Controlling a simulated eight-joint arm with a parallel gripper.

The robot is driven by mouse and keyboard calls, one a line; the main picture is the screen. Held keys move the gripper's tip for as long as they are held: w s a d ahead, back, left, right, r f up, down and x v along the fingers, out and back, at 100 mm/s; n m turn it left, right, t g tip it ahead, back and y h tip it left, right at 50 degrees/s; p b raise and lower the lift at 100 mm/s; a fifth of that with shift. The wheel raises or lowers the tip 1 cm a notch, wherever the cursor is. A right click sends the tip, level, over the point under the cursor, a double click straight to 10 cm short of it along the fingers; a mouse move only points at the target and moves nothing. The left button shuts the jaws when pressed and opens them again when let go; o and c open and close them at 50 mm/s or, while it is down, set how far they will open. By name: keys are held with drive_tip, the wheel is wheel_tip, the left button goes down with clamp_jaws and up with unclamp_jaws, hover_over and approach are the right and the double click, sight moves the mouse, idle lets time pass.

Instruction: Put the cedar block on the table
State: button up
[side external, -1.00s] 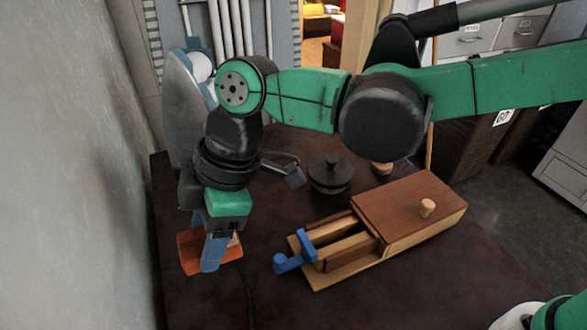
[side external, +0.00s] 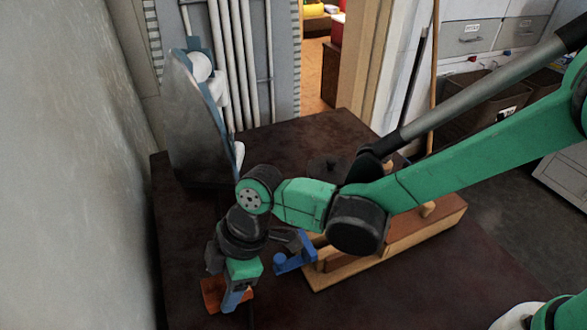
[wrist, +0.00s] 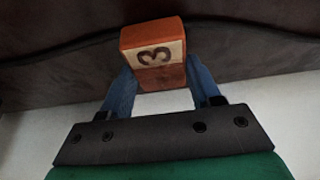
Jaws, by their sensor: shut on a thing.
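The cedar block (side external: 211,292) is reddish-orange and sits between the blue fingers of my gripper (side external: 236,296), low at the table's front left in the side view. In the wrist view the block (wrist: 153,38) shows a pale face marked 3, and the fingers of my gripper (wrist: 160,88) press on its two sides. The table (side external: 320,128) is dark brown. I cannot tell whether the block's underside touches the table or is slightly above it.
A wooden box (side external: 440,220) with a blue handle piece (side external: 293,262) stands to the right of my gripper. A dark lidded pot (side external: 325,166) is partly hidden behind my arm. A grey rounded panel (side external: 200,120) stands at the back left by the wall.

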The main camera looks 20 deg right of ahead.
drive_tip(key=shift+f, duration=0.15)
drive_tip(key=o, duration=1.3)
drive_tip(key=shift+c, duration=0.2)
drive_tip(key=v, duration=1.2)
drive_tip(key=s+d+r+m+t+h, duration=0.1)
drive_tip(key=d+m+t+h, duration=0.3)
drive_tip(key=d+m, duration=1.4)
drive_tip(key=d+r+t, duration=0.1)
drive_tip(key=d+t, duration=0.2)
drive_tip(key=d, duration=0.6)
drive_tip(key=shift+s+d, duration=0.15)
drive_tip(key=shift+d, duration=0.05)
